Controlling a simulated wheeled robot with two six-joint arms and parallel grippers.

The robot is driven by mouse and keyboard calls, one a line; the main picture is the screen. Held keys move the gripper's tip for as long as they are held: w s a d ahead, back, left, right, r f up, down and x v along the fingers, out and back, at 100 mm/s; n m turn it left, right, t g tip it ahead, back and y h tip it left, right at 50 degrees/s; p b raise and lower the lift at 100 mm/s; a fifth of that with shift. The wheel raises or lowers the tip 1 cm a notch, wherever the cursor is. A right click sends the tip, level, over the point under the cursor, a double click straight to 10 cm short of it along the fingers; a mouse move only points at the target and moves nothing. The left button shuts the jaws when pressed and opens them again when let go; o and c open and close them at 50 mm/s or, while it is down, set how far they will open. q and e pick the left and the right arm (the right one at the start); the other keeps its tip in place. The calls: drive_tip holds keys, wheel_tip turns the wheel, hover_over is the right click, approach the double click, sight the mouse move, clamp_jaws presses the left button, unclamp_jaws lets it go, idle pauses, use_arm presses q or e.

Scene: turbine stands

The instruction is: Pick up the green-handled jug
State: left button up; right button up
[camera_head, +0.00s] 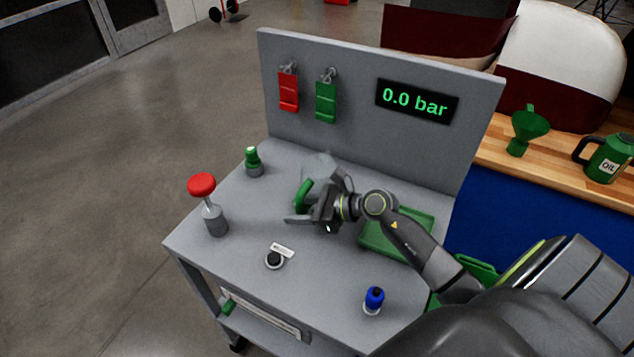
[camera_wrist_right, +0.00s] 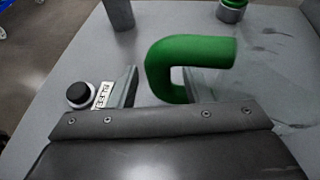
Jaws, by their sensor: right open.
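The green-handled jug has a grey body (camera_head: 318,165), partly hidden behind my right gripper, and a curved green handle (camera_head: 303,195). It stands on the grey worktop near the back panel. My right gripper (camera_head: 312,203) is open at the handle, with one finger on the near side. In the right wrist view the green handle (camera_wrist_right: 190,50) rises between the finger areas, close in front of the gripper (camera_wrist_right: 160,88). I cannot tell whether a finger touches it. My left gripper is not in view.
A green tray (camera_head: 375,240) lies under my right arm.

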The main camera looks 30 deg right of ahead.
sight(299, 195)
clamp_jaws()
drive_tip(key=shift+r, duration=0.1)
idle(0.3)
wheel_tip(299, 195, up, 10)
drive_tip(key=shift+f, duration=0.1)
idle(0.3)
drive_tip(key=c, duration=0.6)
unclamp_jaws()
drive_tip(key=shift+c, duration=0.2)
clamp_jaws()
